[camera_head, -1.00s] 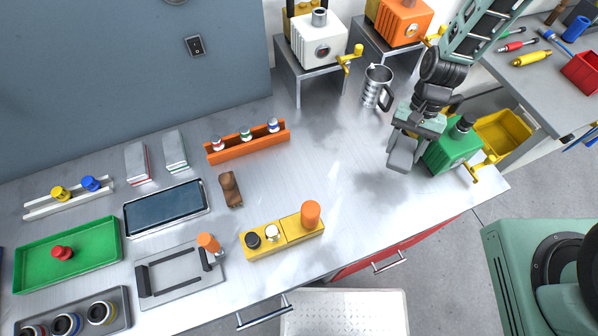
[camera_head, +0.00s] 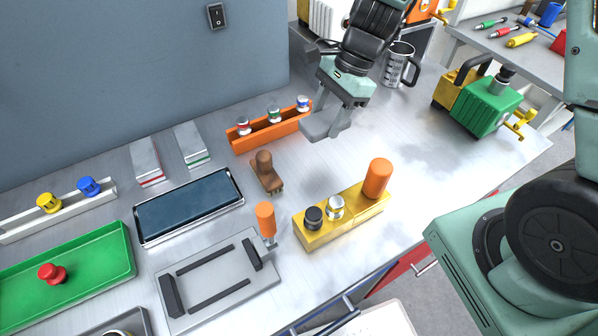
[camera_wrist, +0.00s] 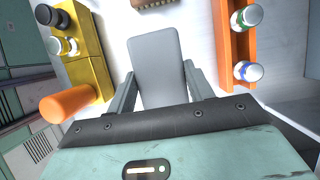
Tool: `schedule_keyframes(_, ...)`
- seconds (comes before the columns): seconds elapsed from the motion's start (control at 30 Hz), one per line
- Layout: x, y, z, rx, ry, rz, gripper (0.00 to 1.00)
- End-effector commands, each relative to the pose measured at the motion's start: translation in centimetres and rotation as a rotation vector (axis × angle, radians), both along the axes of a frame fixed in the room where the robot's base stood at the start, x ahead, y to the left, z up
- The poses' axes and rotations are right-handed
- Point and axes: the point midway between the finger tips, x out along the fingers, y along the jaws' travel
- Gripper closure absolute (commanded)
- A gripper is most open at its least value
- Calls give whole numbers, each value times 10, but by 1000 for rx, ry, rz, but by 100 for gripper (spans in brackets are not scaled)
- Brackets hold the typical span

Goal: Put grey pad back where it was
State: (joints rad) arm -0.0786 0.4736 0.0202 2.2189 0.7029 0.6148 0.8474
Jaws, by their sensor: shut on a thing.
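The grey pad (camera_wrist: 158,70) is a flat rounded block held between the two fingers of my gripper (camera_wrist: 160,90) in the wrist view. In the head view the pad (camera_head: 326,122) hangs under my gripper (camera_head: 345,100), above the bench and just right of the orange rack. My gripper is shut on it. A gap between the pad and the bench is hard to judge.
The orange rack (camera_head: 270,135) with several small bottles, a brown brush (camera_head: 266,172) and a yellow block (camera_head: 340,222) with knobs stand near. Bare bench (camera_head: 425,150) is at right.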

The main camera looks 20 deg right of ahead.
Motion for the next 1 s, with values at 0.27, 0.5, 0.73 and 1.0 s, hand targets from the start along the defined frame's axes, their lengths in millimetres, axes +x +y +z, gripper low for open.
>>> schedule_keyframes(0.27,-1,0,-44,0,6,-14,73)
schedule_keyframes(0.5,-1,0,-69,0,5,-11,73)
schedule_keyframes(0.73,0,0,-97,0,2,-12,73)
schedule_keyframes(1.0,0,0,-98,-1,0,-10,73)
